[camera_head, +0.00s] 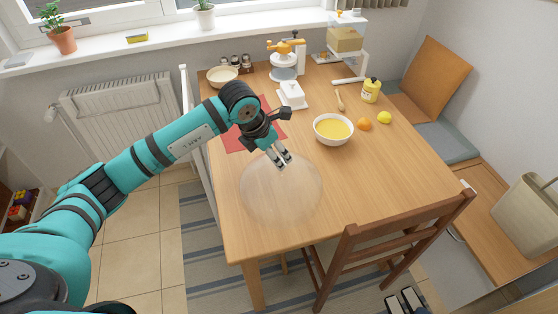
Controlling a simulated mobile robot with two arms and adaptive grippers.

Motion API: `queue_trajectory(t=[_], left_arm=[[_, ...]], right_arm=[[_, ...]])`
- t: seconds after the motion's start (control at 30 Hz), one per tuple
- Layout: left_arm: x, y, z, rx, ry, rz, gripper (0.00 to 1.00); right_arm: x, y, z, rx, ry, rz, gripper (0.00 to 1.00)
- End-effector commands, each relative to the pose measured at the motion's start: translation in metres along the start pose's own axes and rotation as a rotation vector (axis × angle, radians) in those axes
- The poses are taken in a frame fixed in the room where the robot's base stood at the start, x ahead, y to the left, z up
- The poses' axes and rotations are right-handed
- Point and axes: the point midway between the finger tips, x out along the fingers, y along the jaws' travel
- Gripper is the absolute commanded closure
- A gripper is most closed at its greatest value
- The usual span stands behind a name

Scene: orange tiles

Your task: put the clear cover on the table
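The clear cover (281,195) is a see-through dome over the near left part of the wooden table (365,195). My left gripper (282,161) reaches down to the top of the dome, and its fingers are close together around the knob there. The knob is mostly hidden by the fingers. I cannot tell whether the cover's rim touches the table or hangs just above it. My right gripper (406,302) is low at the bottom edge, in front of the table and beside the chair, with its two fingers apart and nothing between them.
A red mat (240,143) lies partly behind my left arm. A white bowl (333,129) of yellow liquid, a butter dish (292,95), an orange (364,124) and a lemon (384,117) stand farther back. A wooden chair (390,235) stands at the front. The table's right front is clear.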

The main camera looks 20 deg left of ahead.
Motion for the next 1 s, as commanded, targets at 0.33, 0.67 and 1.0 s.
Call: queue_trajectory(t=[0.33,0.67,1.0], left_arm=[[-0.061,0.0,0.0,0.001,-0.001,0.001,0.48],[-0.072,0.0,-0.001,0.001,0.002,0.0,0.48],[-0.071,0.0,-0.001,0.001,0.001,0.0,0.48]], right_arm=[[0.011,0.002,0.002,-0.001,-0.001,0.002,1.0],[0.011,0.003,0.002,-0.001,-0.001,0.003,1.0],[0.011,0.003,0.002,-0.001,0.0,0.003,1.0]])
